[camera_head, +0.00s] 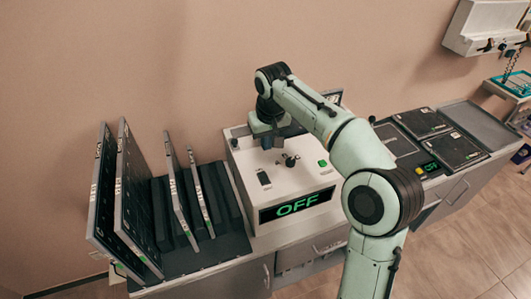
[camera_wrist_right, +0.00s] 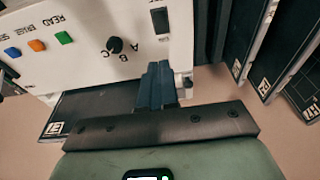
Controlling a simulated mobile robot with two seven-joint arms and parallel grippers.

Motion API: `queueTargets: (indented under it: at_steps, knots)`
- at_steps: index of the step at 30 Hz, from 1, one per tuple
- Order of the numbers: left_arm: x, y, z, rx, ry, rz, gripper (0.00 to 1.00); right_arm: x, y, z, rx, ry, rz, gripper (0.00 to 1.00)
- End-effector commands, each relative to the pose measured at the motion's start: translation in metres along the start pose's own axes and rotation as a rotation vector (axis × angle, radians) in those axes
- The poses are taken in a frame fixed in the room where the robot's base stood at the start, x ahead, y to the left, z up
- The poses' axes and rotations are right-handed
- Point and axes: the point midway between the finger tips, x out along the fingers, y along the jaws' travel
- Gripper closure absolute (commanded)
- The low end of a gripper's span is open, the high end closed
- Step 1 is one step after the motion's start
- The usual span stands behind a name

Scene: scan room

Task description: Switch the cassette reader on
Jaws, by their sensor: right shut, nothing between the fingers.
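The cassette reader (camera_head: 240,190) is a white box on the counter, and its front display (camera_head: 297,204) reads OFF in green. Its top carries a black rocker switch (camera_head: 264,178), a black selector knob (camera_head: 289,160) and a green button (camera_head: 323,163). My right gripper (camera_head: 272,143) is shut and empty, over the rear part of the reader's top. In the wrist view the shut fingers (camera_wrist_right: 158,75) point toward the panel, with the rocker switch (camera_wrist_right: 160,20) and knob (camera_wrist_right: 115,45) beyond the tips. I cannot tell if they touch the reader. My left gripper is out of view.
Several flat cassettes stand upright in a dark rack (camera_head: 220,250) left of the reader. Other dark cassettes (camera_head: 455,149) lie flat on the counter to the right. A dark panel with a label (camera_wrist_right: 90,112) lies near the fingers. A white wall unit (camera_head: 478,25) hangs at upper right.

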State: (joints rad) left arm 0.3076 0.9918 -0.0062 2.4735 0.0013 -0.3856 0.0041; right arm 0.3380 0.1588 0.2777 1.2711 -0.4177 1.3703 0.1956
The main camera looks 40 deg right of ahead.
Motion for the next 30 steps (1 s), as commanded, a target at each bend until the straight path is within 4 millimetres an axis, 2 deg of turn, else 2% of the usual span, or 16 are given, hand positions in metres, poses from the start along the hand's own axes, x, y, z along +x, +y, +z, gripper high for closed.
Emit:
queueTargets:
  at_steps: [12, 16, 22, 30]
  knots:
    - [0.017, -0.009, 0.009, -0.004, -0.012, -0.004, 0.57, 0.087, 0.001, 0.002, 0.001, -0.007, 0.001, 1.0]
    - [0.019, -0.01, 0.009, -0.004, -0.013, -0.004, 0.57, 0.109, 0.001, 0.001, 0.0, -0.005, 0.0, 1.0]
    - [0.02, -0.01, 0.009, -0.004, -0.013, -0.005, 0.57, 0.127, 0.0, 0.001, 0.001, -0.002, 0.0, 1.0]
    - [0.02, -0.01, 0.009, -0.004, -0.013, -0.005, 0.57, 0.13, 0.0, 0.0, 0.001, 0.0, 0.0, 1.0]
